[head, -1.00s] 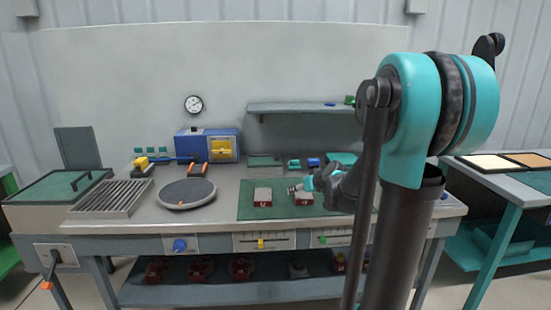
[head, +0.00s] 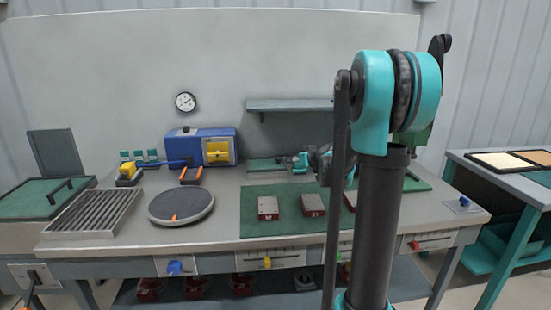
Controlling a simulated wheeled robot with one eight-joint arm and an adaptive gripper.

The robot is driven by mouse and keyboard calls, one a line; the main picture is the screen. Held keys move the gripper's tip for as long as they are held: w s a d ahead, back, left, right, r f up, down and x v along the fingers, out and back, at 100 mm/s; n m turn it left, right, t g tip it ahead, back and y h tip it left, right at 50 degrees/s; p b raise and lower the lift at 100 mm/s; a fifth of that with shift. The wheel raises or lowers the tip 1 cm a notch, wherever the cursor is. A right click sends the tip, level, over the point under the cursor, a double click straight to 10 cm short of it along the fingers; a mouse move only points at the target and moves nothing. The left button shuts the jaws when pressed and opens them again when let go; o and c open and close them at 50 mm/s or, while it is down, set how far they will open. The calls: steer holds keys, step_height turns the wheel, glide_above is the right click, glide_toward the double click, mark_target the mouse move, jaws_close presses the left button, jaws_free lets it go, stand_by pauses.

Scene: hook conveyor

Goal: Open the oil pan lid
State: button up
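A lid with a green top and a dark bar handle (head: 62,190) lies flat over the box at the far left of the bench in the head view. I take this to be the oil pan lid. A dark panel (head: 55,152) stands upright just behind it. My gripper (head: 284,161) is right of centre, over the back of the bench and far to the right of the lid. It is small and partly hidden by my own arm. I cannot tell whether its fingers are open or shut, and I see nothing held in it.
A slatted grate (head: 95,213) and a round dark plate (head: 181,206) lie between the lid and the middle. A blue box (head: 190,146) stands behind them. Red blocks (head: 268,208) sit on a green mat (head: 285,229). A shelf (head: 290,104) hangs behind. Another table (head: 500,175) is at right.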

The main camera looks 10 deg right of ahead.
mark_target(280, 159)
steer(key=x, duration=1.7)
steer(key=shift+w, duration=0.2)
steer(key=shift+c, duration=0.6)
jaws_close()
